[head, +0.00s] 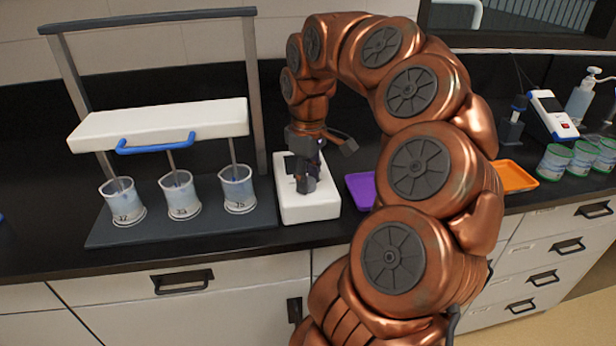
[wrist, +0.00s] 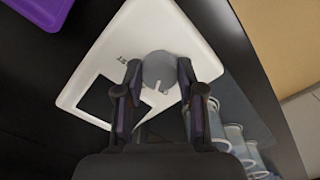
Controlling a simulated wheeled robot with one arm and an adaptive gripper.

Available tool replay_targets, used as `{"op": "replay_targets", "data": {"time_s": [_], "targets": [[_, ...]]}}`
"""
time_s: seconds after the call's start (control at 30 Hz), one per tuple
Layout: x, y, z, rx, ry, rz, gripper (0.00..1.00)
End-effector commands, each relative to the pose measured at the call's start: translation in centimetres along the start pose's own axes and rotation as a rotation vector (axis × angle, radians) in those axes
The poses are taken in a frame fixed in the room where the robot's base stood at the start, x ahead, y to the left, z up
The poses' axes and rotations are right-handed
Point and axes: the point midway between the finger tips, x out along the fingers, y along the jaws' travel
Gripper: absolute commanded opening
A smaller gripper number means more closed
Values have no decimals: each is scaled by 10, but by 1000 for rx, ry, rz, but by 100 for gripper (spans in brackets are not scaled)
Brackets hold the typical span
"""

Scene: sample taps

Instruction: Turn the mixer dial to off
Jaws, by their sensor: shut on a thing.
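The grey round mixer dial (wrist: 159,68) sits on a white box (wrist: 195,38) in the wrist view, and a pale pointer mark on it points toward the bottom of that view. Small dark print and a dark panel are beside the dial on the box. My gripper (wrist: 160,72) is shut on the dial, with one finger on each side. In the head view my gripper (head: 306,183) reaches down onto the white box (head: 310,209), and the dial is hidden there.
A stirrer stand with a white beam (head: 165,122), blue handle and three beakers (head: 180,195) stands left of the box. A purple tray (head: 359,190) lies to its right. An orange tray (head: 516,176), a white device (head: 552,113) and several jars are farther right.

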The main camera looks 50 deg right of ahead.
Motion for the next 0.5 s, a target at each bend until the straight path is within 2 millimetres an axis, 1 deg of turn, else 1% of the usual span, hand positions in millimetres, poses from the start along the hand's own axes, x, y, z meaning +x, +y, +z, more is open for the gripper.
{"op": "replay_targets", "data": {"time_s": [0.2, 0.5], "targets": [[-1, 0, -1, -165, 3, -1, 4], [-1, 0, -1, -308, 2, 1, 4]]}}
